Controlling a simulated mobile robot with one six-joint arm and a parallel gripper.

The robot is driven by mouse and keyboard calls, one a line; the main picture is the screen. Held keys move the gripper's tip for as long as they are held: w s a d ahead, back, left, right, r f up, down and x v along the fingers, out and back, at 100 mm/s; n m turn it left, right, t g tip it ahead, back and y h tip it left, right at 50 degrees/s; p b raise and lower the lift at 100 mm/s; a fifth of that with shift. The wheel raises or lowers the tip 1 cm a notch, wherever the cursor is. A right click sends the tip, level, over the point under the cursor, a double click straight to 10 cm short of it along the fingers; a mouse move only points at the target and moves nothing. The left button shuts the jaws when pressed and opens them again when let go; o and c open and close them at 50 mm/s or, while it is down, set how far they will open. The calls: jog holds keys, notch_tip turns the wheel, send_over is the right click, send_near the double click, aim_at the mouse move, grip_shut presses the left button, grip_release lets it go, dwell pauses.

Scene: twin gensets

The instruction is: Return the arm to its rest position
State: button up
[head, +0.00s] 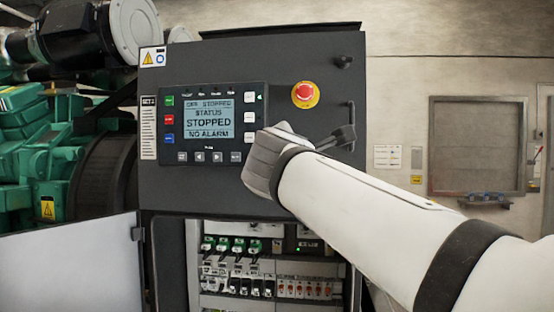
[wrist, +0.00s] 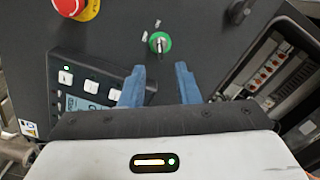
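My arm (head: 365,215) reaches from the lower right of the head view across the front of a dark control cabinet (head: 330,80). Its grey wrist end is in front of the panel, just right of the controller screen. The fingers of my gripper cannot be made out in the head view. In the wrist view my gripper (wrist: 160,69) shows two blue fingers, spread apart with nothing between them. A green key switch (wrist: 160,42) on the panel lies beyond the gap between the fingertips. I cannot tell how far the tips are from the panel.
The controller screen (head: 209,118) reads STOPPED and NO ALARM. A red emergency stop (head: 304,94) is above my wrist. The lower compartment is open, showing breakers (head: 300,289), with a pale door (head: 70,268) swung out left. Green engine parts (head: 35,140) stand at left.

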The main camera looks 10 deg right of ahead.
dwell(0.3)
jog(key=s+d+f+m+g, duration=0.2)
jog(key=f+m+g, duration=0.1)
jog(key=f, duration=0.6)
jog(key=s+d+f+m+g+y, duration=0.15)
jog(key=f+m, duration=0.25)
jog(key=f, duration=0.4)
jog(key=s+d+f+m+g, duration=0.1)
jog(key=s+f+m+g, duration=0.2)
jog(key=f, duration=0.6)
jog(key=s+a+f+m+g+y, duration=0.1)
jog(key=s+f+m+g+y, duration=0.1)
jog(key=s+f+m, duration=0.3)
jog(key=s+a+f+m+g+y+p, duration=0.1)
jog(key=s+f+m+g+y, duration=0.1)
jog(key=s+f+m+g, duration=0.3)
jog(key=s+f, duration=0.4)
jog(key=f, duration=0.5)
jog(key=shift+a+f, duration=0.15)
jog(key=shift+f, duration=0.05)
jog(key=shift+c, duration=0.6)
